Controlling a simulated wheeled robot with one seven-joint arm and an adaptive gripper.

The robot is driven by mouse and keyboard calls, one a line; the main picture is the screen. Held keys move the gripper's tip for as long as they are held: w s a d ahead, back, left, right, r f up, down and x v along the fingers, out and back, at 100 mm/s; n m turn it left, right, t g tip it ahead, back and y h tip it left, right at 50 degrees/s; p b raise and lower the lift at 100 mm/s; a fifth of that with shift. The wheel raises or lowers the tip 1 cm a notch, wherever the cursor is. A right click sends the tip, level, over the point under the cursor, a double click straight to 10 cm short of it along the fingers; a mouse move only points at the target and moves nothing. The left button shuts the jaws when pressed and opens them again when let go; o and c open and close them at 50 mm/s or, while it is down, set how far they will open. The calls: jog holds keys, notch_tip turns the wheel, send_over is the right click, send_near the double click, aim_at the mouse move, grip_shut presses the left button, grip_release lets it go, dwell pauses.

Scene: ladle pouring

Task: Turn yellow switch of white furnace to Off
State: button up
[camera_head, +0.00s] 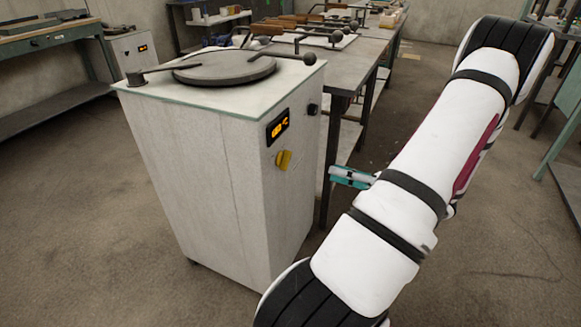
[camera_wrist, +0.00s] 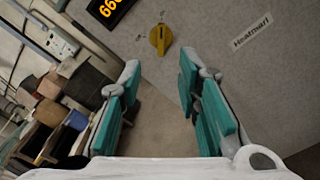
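The white furnace (camera_head: 190,170) stands upright at the centre left in the head view, with a round grey lid on top. Its yellow switch (camera_head: 283,160) is on the front panel, below a lit orange display (camera_head: 277,128). In the wrist view the yellow switch (camera_wrist: 160,38) lies beyond the fingertips, roughly between them, and its long side runs up and down the picture. My gripper (camera_wrist: 158,85) is open with teal finger pads, empty and apart from the switch. In the head view only part of my gripper (camera_head: 352,178) shows, right of the furnace; my arm hides the rest.
A workbench (camera_head: 355,65) with several tools stands behind the furnace on the right. A black knob (camera_head: 312,108) is above and right of the switch. Another furnace (camera_head: 130,55) is at the back left. Floor to the left is clear.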

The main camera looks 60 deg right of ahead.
aim_at(284, 160)
jog(key=w+a+b, duration=0.1)
jog(key=w+b, duration=0.2)
jog(key=w, duration=1)
jog(key=shift+w+b, duration=0.25)
jog(key=shift+b, duration=0.05)
grip_shut()
